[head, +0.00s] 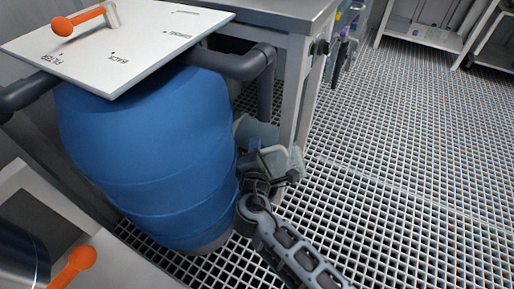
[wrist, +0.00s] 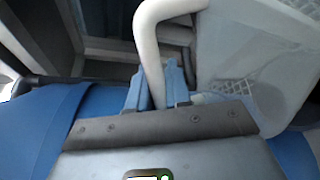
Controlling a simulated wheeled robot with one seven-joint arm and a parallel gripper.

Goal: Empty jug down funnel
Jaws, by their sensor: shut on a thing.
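A pale, translucent jug (head: 290,160) is at the end of my arm, beside the blue barrel. In the wrist view the jug's clear body (wrist: 255,50) fills the upper right, and its white handle (wrist: 147,40) runs down between my blue fingertips. My gripper (head: 268,165) is shut on that handle, as the wrist view also shows (wrist: 160,88). A grey-teal rounded piece (head: 257,133) is just behind the jug, partly hidden; I cannot tell whether it is the funnel. The jug's contents cannot be made out.
The large blue barrel (head: 150,150) stands close on the left, under a white panel (head: 125,45) with an orange handle (head: 80,20). A grey pipe (head: 235,65) bends down behind it beside a metal bench leg (head: 300,90). The grated floor (head: 410,160) is clear to the right.

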